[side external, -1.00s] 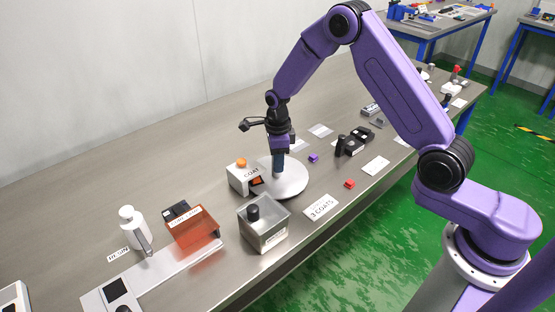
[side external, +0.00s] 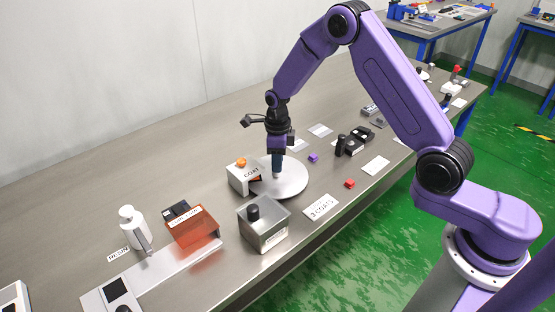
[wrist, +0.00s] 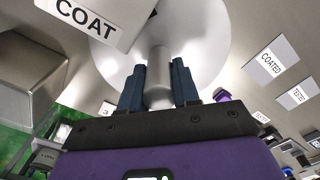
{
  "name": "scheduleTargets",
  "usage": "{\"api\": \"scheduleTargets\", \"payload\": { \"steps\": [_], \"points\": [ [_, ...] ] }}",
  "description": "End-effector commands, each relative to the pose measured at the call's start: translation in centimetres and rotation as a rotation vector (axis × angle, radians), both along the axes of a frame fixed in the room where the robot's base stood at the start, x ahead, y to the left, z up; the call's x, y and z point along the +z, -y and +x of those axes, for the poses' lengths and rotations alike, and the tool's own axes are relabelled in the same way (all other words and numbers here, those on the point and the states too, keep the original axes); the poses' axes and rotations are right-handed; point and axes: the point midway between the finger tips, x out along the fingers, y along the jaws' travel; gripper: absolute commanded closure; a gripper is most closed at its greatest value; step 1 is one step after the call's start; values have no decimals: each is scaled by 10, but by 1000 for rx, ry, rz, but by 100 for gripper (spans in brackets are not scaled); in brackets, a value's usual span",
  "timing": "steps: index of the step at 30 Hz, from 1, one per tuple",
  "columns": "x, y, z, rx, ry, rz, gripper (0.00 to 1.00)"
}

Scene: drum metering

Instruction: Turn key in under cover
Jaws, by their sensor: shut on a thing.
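My gripper (side external: 277,174) points down over the round pale disc (side external: 294,184). In the wrist view my gripper (wrist: 158,88) has its two blue fingers on either side of a grey upright post (wrist: 159,70) at the disc's middle, shut on it. An orange see-through cover (side external: 193,231) with a label stands at the left, with a dark block (side external: 179,210) behind it. I cannot make out a key. A white block marked COAT (side external: 241,178), with an orange knob (side external: 240,162) on top, stands at the disc's left edge; it also shows in the wrist view (wrist: 95,20).
A grey box (side external: 263,230) with a black knob stands in front of the disc. A white bottle (side external: 132,228) is left of the cover. A "3 COATS" card (side external: 321,207), a red cube (side external: 349,184) and a purple cube (side external: 313,157) lie to the right.

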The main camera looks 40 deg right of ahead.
Motion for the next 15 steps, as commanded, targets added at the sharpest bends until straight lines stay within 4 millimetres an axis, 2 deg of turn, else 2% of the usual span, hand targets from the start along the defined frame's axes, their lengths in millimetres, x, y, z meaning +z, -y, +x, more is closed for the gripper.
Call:
{"api": "scheduleTargets", "payload": {
  "steps": [7,8,9,15],
  "points": [
    [1,2,0,-12,-1,1,100],
    [1,2,0,-12,0,1,63],
    [1,2,0,-11,1,1,58],
    [1,1,0,-7,-1,1,58]
  ]
}}
